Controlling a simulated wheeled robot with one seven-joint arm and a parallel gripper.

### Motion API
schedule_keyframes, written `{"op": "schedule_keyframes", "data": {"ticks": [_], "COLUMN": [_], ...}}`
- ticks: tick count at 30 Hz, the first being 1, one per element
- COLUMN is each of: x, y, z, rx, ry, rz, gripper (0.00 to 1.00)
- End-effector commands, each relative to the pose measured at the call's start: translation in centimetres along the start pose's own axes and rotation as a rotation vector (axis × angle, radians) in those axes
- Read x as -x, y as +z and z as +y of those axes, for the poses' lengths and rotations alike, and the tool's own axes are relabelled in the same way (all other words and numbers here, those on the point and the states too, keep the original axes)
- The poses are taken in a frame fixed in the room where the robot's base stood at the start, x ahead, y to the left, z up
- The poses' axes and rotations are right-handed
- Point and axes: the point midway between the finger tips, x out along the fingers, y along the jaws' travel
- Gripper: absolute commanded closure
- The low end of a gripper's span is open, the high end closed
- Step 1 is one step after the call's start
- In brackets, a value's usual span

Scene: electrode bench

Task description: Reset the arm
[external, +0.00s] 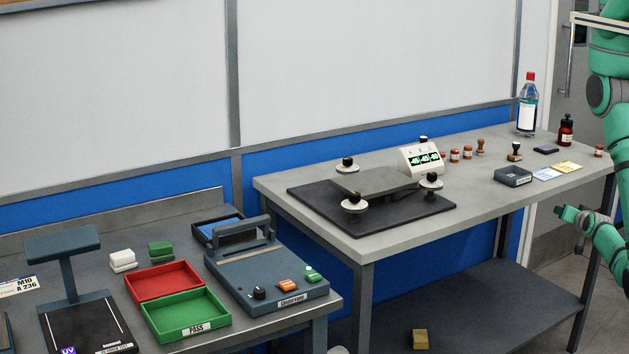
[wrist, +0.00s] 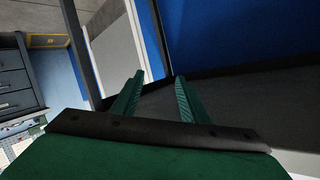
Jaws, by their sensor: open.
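My green arm shows at the right edge of the external view. My gripper (external: 568,213) is at the arm's lower end, in front of the right bench's right end and below its top. In the wrist view my gripper (wrist: 155,92) shows two green fingers that are apart, with nothing between them. Beyond them are a dark grey surface and a blue wall panel. Part of my arm is cut off by the picture edge.
The right bench (external: 410,236) holds a black plate with knobs, a display box (external: 423,158), a bottle (external: 527,105) and small jars. The left bench holds a red tray (external: 163,283), a green tray (external: 187,314) and a grey device.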

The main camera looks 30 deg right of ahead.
Motion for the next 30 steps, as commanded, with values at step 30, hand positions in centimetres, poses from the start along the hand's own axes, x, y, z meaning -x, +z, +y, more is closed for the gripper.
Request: {"op": "schedule_keyframes", "data": {"ticks": [30], "x": [25.8], "y": [2.9], "z": [-18.3], "rx": [0.543], "ry": [-0.593], "rz": [-0.048], "gripper": [0.6]}}
